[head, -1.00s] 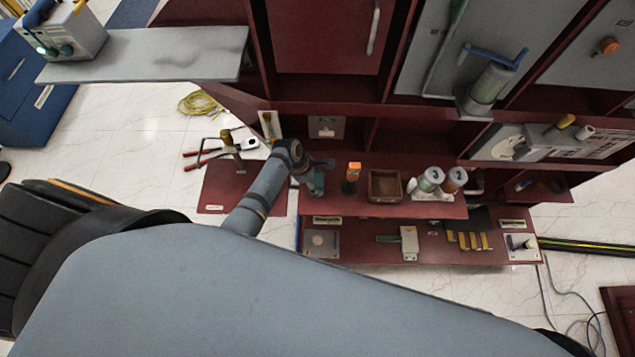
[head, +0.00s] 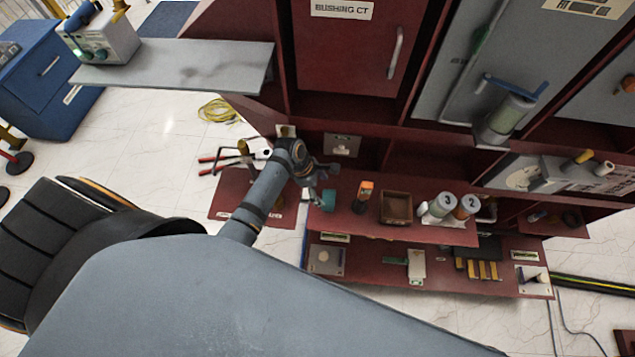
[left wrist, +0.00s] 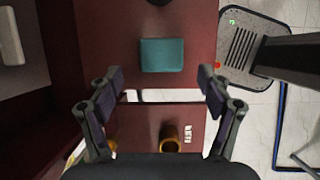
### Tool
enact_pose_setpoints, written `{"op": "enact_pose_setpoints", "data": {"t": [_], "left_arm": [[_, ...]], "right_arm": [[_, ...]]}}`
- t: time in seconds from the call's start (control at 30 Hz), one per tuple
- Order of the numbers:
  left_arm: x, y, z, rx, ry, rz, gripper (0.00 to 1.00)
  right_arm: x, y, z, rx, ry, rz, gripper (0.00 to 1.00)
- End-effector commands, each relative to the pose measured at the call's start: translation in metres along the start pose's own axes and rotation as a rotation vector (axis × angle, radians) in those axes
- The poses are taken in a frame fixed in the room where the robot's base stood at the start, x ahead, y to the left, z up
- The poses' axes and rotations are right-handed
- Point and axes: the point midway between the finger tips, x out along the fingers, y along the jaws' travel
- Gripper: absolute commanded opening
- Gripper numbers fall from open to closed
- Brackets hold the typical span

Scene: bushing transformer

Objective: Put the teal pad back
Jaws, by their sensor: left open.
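The teal pad (left wrist: 162,55) lies flat on the dark red shelf (left wrist: 200,18) in the left wrist view. It also shows in the head view (head: 328,197), at the left end of the shelf beside my left gripper. My left gripper (head: 318,177) is open; in the left wrist view its fingers (left wrist: 162,88) are spread wide with nothing between them. The pad is ahead of the fingertips, apart from them. My right gripper is not in view.
On the shelf stand an orange-topped device (head: 363,196), a brown open box (head: 396,208) and two numbered cylinders (head: 450,207). A lower shelf (head: 370,280) holds several parts on plates. A grey ledge (head: 170,66) juts out at upper left.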

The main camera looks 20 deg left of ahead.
Motion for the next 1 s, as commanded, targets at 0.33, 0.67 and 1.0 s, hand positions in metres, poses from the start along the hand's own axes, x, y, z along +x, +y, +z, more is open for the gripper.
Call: {"op": "enact_pose_setpoints", "data": {"t": [0.33, 0.67, 1.0], "left_arm": [[-0.047, 0.0, 0.0, 0.0, 0.0, 0.0, 0.79], [-0.048, 0.0, 0.0, 0.0, -0.001, -0.001, 0.79], [-0.048, -0.001, 0.0, 0.0, -0.001, -0.001, 0.79]], "right_arm": [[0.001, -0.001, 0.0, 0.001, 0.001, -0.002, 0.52], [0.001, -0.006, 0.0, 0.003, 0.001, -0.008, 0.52], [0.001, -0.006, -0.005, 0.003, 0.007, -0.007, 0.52]]}}
